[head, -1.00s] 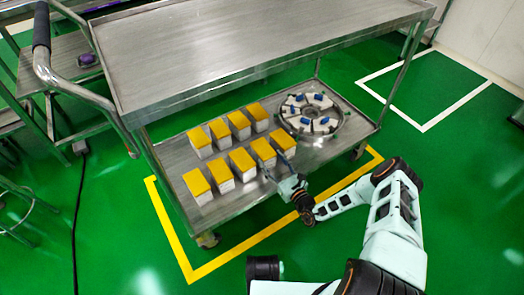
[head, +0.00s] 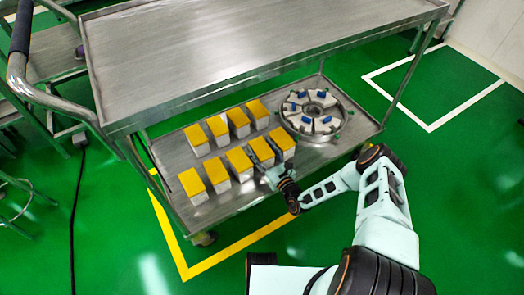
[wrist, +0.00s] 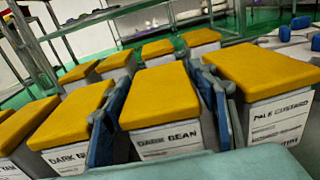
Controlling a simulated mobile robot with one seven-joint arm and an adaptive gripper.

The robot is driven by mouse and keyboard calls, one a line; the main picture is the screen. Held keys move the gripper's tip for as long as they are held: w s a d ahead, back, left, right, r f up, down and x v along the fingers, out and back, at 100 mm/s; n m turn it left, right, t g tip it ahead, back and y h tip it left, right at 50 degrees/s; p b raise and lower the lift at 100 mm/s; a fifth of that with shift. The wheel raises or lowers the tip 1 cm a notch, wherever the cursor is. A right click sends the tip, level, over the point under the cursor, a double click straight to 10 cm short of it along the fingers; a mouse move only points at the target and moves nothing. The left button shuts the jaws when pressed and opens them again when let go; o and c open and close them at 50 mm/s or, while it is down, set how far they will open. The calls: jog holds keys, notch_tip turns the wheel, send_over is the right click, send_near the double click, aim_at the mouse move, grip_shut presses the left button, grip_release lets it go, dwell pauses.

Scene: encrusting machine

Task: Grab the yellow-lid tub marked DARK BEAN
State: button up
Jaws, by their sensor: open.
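Several white tubs with yellow lids stand in two rows on the cart's lower shelf. In the wrist view, a tub marked DARK BEAN (wrist: 165,95) is in the middle, between the two blue-grey fingers of my open gripper (wrist: 160,108). It appears in the head view as the second tub from the right in the front row (head: 261,150), with my gripper (head: 264,164) at its front. I cannot tell whether the fingers touch it. Left of it is another tub with a partly hidden label starting DARK (wrist: 66,120). Right of it is a PALE CUSTARD tub (wrist: 262,80).
The neighbouring tubs stand close on both sides, with narrow gaps. The cart's upper shelf (head: 250,40) overhangs the lower shelf (head: 180,160). A round metal tray (head: 340,130) with white segments and blue parts lies right of the tubs. Green floor is clear in front.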

jog(key=shift+r, duration=0.1)
jog(key=c, duration=1.2)
